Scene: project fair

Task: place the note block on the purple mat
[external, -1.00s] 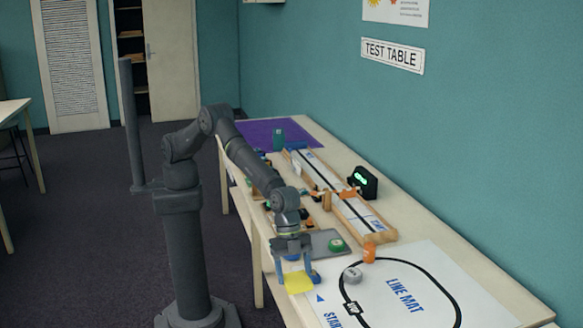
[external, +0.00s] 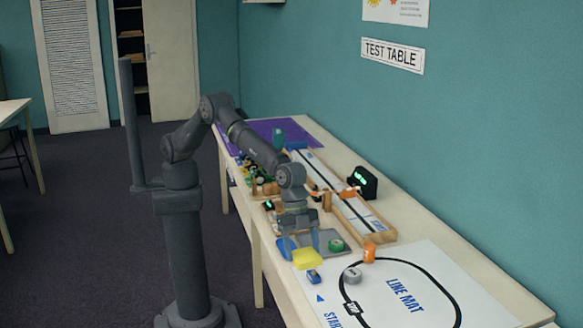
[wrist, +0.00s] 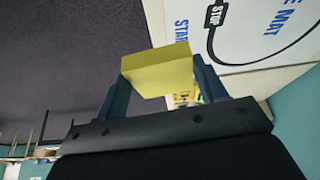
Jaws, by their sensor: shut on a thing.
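The note block is a yellow block (external: 307,258); it also shows between my fingers in the wrist view (wrist: 158,72). My gripper (external: 301,246) is shut on it, one blue-grey finger on each side. The block is held above the near part of the table, close to the line mat's corner. The purple mat (external: 291,129) lies flat at the far end of the table, well away from my gripper. My arm hides part of the purple mat in the external view.
A line mat (external: 440,290) covers the near table end, with a grey round thing (external: 352,275) and an orange one (external: 369,252). A small blue thing (external: 314,276) lies below the block. A wooden-sided track (external: 350,208), a black clock with green digits (external: 362,181) and small clutter line the middle.

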